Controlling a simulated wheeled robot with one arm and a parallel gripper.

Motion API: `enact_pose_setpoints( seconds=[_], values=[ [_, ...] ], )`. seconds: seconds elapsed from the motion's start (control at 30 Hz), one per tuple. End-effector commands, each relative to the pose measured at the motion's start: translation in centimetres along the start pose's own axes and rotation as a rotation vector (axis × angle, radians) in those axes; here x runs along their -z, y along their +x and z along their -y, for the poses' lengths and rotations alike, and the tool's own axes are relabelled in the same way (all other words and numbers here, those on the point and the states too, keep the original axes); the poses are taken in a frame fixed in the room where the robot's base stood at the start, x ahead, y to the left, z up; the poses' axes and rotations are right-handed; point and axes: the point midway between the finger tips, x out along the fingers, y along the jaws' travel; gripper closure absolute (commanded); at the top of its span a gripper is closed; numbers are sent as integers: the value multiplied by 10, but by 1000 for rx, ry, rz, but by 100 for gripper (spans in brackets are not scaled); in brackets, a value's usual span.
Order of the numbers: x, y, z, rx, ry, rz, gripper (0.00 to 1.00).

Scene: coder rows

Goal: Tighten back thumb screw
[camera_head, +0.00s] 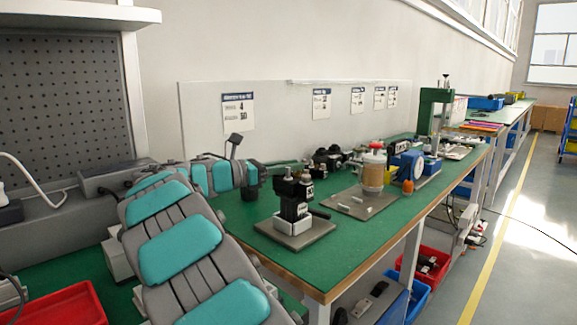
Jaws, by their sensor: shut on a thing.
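A black fixture (295,199) with a white lower part stands upright on a grey base plate (300,236) near the front of the green bench. Small knobs show at its top, and a dark rod sticks out to its right. My grey and teal arm reaches from the lower middle up to the left, then back right behind the fixture. My gripper (272,178) is at the fixture's back left side, level with its upper part. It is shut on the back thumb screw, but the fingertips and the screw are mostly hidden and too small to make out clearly.
A second plate (361,203) with a tan cylinder (373,174), a blue device (408,164) and a green press (434,108) stand farther right. A white panel (200,115) rises behind the bench. A red tray (62,306) lies lower left. The bench's front right is clear.

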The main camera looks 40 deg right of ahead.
Motion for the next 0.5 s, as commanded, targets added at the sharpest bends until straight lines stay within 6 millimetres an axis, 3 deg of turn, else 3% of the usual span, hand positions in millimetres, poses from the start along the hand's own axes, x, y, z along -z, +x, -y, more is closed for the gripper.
enact_pose_setpoints(
  seconds=[0.5],
  values=[
    [0,-1,6,213,0,3,100]
  ],
)
